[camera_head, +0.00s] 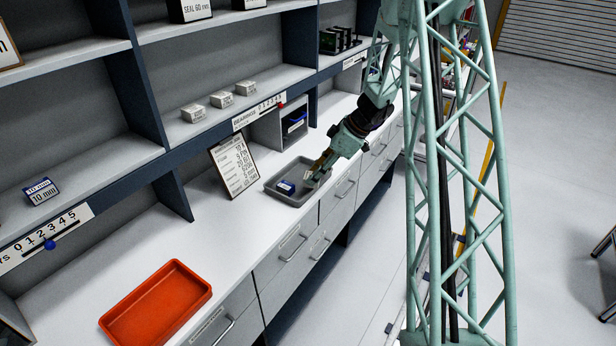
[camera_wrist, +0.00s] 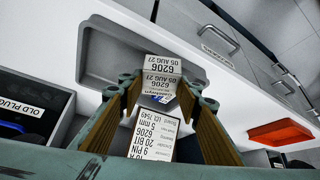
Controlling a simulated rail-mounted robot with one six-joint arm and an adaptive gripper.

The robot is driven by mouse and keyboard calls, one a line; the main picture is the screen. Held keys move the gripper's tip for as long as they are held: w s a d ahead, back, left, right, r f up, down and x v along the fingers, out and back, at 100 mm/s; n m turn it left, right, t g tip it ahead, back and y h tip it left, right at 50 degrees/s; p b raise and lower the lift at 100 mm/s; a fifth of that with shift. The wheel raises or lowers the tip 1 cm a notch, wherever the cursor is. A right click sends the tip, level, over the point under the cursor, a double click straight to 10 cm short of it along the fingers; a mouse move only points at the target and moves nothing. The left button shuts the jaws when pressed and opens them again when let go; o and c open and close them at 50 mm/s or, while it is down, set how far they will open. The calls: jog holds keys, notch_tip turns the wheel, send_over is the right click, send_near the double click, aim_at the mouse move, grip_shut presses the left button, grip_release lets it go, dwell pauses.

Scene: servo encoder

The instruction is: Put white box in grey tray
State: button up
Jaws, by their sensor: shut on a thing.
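My gripper (camera_head: 318,172) is over the grey tray (camera_head: 270,190), pointing down and left, in the head view. The grey tray also shows in the wrist view (camera_wrist: 97,60), behind the fingers.
A red tray (camera_head: 155,305) stands on the counter at the lower left. A printed sign (camera_head: 234,167) leans behind the grey tray. A grey bin (camera_head: 268,130) with a blue item is beyond it. Small white boxes (camera_head: 221,99) sit on the shelf. Counter between the trays is clear.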

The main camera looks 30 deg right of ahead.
jog(key=shift+w+a+f, duration=0.1)
jog(key=shift+w+a, duration=0.1)
jog(key=shift+w, duration=0.7)
jog(key=shift+w+a+f, duration=0.1)
jog(key=shift+w+a, duration=0.1)
jog(key=shift+w, duration=0.7)
jog(key=shift+f+p, duration=0.5)
jog(key=shift+f, duration=1.2)
jog(key=shift+f, duration=0.15)
jog(key=o, duration=0.9)
jog(key=shift+r, duration=0.2)
